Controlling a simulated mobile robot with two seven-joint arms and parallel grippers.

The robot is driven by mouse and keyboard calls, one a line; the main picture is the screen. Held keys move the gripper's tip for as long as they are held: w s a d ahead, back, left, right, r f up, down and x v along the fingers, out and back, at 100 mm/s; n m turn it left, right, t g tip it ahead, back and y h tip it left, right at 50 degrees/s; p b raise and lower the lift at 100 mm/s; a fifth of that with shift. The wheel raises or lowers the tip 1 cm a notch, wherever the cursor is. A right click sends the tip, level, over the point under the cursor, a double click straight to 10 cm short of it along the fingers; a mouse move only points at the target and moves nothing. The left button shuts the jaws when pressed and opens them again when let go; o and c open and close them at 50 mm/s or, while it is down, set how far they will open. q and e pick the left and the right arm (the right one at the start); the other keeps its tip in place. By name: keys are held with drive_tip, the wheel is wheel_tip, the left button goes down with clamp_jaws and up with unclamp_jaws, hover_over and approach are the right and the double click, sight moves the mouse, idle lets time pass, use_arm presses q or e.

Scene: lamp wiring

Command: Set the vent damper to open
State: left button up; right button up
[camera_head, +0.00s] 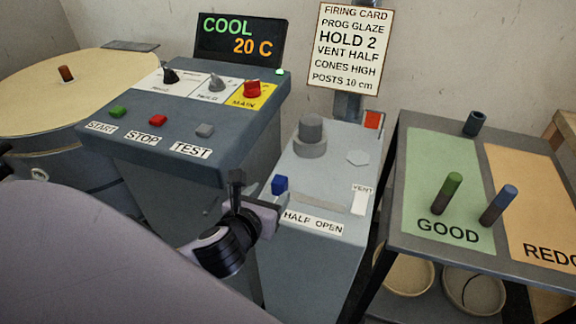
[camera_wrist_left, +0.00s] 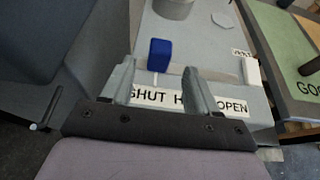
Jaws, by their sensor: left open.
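The vent damper's blue knob (camera_head: 280,185) stands upright on the grey vent box, at the left end of a slot. In the left wrist view the blue knob (camera_wrist_left: 159,55) is above the word SHUT on the white label (camera_wrist_left: 150,94); HALF is partly hidden by a finger and OPEN is to the right. My left gripper (camera_head: 256,192) is open at the box's front left edge. In the wrist view its fingers (camera_wrist_left: 160,85) appear on either side of the knob, with no visible contact. My right gripper is not in view.
A white block (camera_head: 359,202) stands by the VENT label at the box's right. A grey round cylinder (camera_head: 311,130) is behind the knob. The control panel (camera_head: 190,100) rises left of my gripper.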

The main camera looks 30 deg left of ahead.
sight(277, 186)
use_arm(q)
drive_tip(key=shift+w, duration=0.3)
drive_tip(key=shift+w+a+f, duration=0.2)
drive_tip(key=shift+w, duration=0.35)
drive_tip(key=x, duration=0.4)
drive_tip(key=shift+w+f+b, duration=0.1)
drive_tip(key=shift+b, duration=0.2)
drive_tip(key=shift+w+a+f, duration=0.15)
drive_tip(key=shift+w+f, duration=0.05)
drive_tip(key=shift+w, duration=0.4)
